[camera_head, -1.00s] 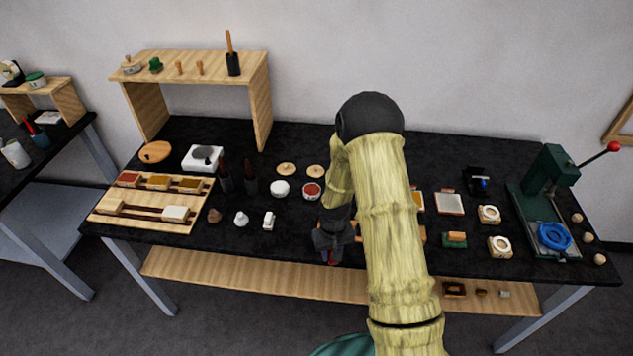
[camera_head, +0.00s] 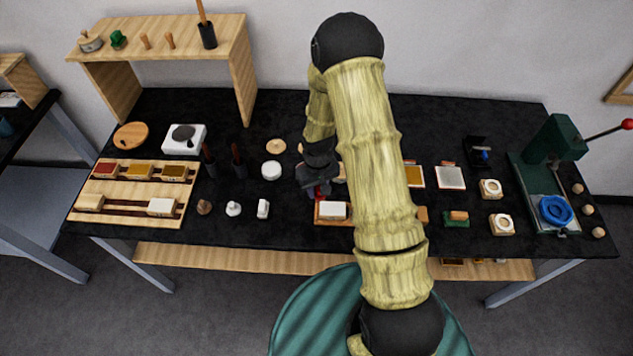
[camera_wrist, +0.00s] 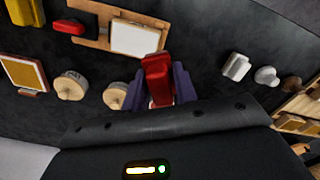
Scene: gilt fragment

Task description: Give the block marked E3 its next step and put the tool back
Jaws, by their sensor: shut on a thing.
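My gripper (camera_head: 318,188) is shut on a red tool (camera_wrist: 157,78), which stands out between its purple fingers in the wrist view. Its lower end is hard to make out, with a pale patch around it. A white block (camera_head: 333,210) lies on a wooden board (camera_head: 384,216) near the table's front; in the wrist view this block (camera_wrist: 133,38) is just beyond the tool, apart from it. No E3 mark is legible.
A white jar (camera_head: 271,171) stands left of my gripper. Three small pieces, including a white one (camera_head: 263,208), stand along the front. A green press (camera_head: 553,140) is at right. A wooden shelf (camera_head: 170,45) holds tools at back left. My arm hides part of the table.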

